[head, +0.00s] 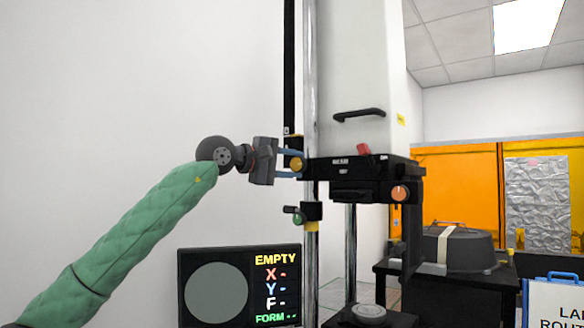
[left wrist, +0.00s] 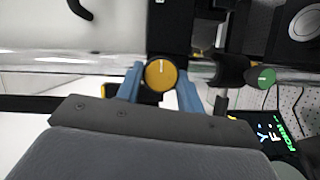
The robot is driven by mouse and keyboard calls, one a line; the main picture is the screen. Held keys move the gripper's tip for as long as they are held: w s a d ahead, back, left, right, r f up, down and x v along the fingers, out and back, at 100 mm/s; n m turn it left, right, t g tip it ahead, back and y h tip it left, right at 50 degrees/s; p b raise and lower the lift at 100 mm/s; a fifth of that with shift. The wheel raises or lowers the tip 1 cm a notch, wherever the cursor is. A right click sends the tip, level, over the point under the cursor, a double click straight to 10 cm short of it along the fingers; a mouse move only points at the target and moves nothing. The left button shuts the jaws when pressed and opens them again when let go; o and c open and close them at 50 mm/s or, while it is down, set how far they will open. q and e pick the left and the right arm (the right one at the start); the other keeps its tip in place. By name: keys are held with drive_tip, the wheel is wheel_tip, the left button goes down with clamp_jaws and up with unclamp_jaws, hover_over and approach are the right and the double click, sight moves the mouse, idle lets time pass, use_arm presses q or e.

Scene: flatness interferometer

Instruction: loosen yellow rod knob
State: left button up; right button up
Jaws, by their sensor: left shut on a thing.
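The yellow rod knob (head: 296,164) sits at the left end of the black carriage (head: 350,172) on the chrome rod (head: 310,100). My right gripper is not in view.
A green knob (head: 296,216) on a lower clamp sits below on the same rod. An orange knob (head: 399,193) is at the carriage's right. A screen (head: 240,287) reading EMPTY stands below my arm. A black case (head: 452,250) rests on a table at right.

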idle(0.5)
use_arm(q)
drive_tip(key=o, duration=1)
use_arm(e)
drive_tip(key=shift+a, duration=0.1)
use_arm(q)
drive_tip(key=shift+s+a, duration=0.1)
drive_tip(key=shift+a, duration=0.15)
drive_tip(key=b+v, duration=0.2)
drive_tip(key=v, duration=0.5)
drive_tip(key=shift+s+a, duration=0.1)
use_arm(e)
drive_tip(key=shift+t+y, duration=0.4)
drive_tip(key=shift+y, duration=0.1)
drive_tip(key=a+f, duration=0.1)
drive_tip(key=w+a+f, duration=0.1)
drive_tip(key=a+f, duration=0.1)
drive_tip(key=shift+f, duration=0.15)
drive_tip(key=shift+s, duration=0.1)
